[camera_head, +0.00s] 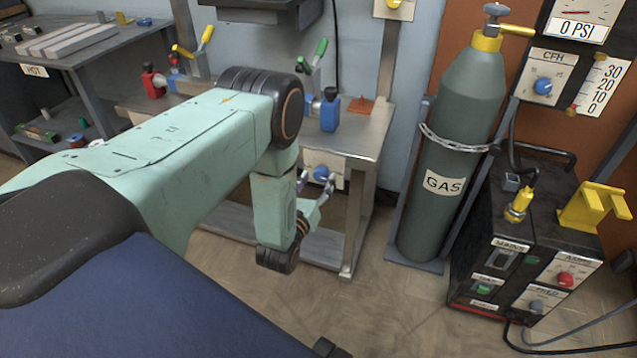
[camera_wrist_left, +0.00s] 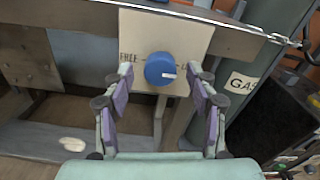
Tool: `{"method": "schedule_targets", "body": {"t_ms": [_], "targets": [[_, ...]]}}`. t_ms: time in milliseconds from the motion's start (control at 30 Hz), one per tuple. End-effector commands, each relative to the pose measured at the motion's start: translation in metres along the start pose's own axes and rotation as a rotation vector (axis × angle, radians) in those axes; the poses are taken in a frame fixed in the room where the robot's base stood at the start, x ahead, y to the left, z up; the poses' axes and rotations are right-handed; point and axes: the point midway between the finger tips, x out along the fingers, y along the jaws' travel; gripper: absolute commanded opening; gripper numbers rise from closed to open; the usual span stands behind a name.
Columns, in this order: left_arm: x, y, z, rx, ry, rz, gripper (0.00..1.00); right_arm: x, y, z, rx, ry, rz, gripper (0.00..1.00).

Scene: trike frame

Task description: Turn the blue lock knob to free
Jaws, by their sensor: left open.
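The blue lock knob (camera_wrist_left: 160,69) sits on a pale plate (camera_wrist_left: 188,34) on the front of the metal bench. The word FREE shows left of the knob; the label on its right is mostly covered by a finger. The knob's white mark points right, away from FREE. In the head view the knob (camera_head: 321,173) shows below the bench top. My left gripper (camera_wrist_left: 160,88) is open, with one purple-padded finger on each side of the knob's front. It also shows in the head view (camera_head: 317,183). I cannot tell whether the pads touch the knob. My right gripper is out of view.
A green gas cylinder (camera_head: 455,150), chained to its stand, is right of the bench (camera_head: 372,130). A black welding machine (camera_head: 515,240) stands further right. Clamps with blue (camera_head: 330,113) and red (camera_head: 153,80) bodies are on the bench. The floor in front is clear.

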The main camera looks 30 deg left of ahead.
Motion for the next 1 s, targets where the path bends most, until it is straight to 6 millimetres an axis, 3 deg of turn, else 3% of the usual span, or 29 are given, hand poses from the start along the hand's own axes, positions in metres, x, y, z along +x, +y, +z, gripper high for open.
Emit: {"method": "schedule_targets", "body": {"t_ms": [133, 467, 1000], "targets": [[0.0126, 0.0004, -0.0001, -0.001, -0.002, 0.000, 0.58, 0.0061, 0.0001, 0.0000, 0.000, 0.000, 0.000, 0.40], [0.0155, 0.0002, 0.0006, -0.001, 0.001, 0.000, 0.57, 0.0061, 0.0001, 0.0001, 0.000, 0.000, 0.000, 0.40], [0.0153, 0.0001, 0.0005, -0.001, 0.001, 0.000, 0.11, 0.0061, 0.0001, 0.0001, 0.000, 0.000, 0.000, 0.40]]}}
